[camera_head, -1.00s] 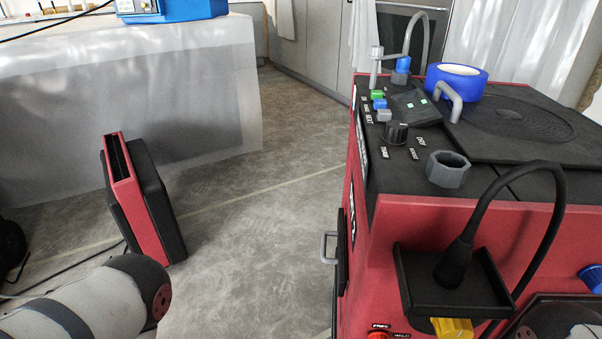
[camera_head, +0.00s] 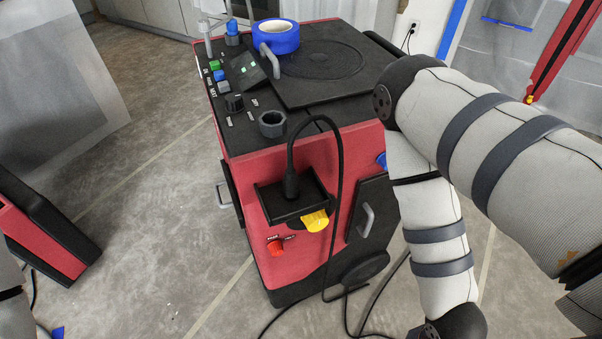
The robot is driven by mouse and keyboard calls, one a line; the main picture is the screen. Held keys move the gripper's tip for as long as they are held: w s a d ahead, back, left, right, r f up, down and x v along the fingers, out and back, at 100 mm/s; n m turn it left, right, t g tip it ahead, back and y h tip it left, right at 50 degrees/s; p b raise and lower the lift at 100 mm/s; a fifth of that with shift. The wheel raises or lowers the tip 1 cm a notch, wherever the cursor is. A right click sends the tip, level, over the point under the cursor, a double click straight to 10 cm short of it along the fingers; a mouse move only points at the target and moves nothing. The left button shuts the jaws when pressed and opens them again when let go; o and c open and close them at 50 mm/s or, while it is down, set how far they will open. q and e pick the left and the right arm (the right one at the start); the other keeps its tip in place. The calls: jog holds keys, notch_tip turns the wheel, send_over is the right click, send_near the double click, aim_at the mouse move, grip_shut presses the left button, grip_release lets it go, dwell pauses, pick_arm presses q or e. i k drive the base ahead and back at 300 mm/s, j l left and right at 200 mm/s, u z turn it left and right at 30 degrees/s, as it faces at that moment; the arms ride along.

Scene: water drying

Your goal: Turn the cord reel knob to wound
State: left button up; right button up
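The red and black machine (camera_head: 313,170) stands on the floor in the middle of the head view. A red knob (camera_head: 275,246) with small labels above it is low on its front face. A yellow knob (camera_head: 315,221) sits just above and right of it, under a black tray (camera_head: 277,207). A black dial (camera_head: 233,103) is on the top panel. The labels are too small to read, so I cannot tell which is the cord reel knob or its setting. My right arm comes in at the right, bent beside the machine. Neither gripper is in view.
A black cord (camera_head: 341,170) loops from the tray down the front to the floor. A front door with a grey handle (camera_head: 367,220) is at the machine's right. Blue tape (camera_head: 275,36) lies on top. A red and black unit (camera_head: 45,232) stands at left. Floor between them is clear.

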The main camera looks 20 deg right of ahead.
aim_at(315, 221)
jog(key=k+l, duration=0.15)
jog(key=l, duration=0.25)
jog(key=k+l, duration=0.1)
jog(key=l, duration=0.25)
jog(key=k+l+u, duration=0.1)
jog(key=l, duration=0.3)
jog(key=k+l, duration=0.15)
jog(key=l, duration=0.2)
jog(key=k+l, duration=0.15)
jog(key=l, duration=0.2)
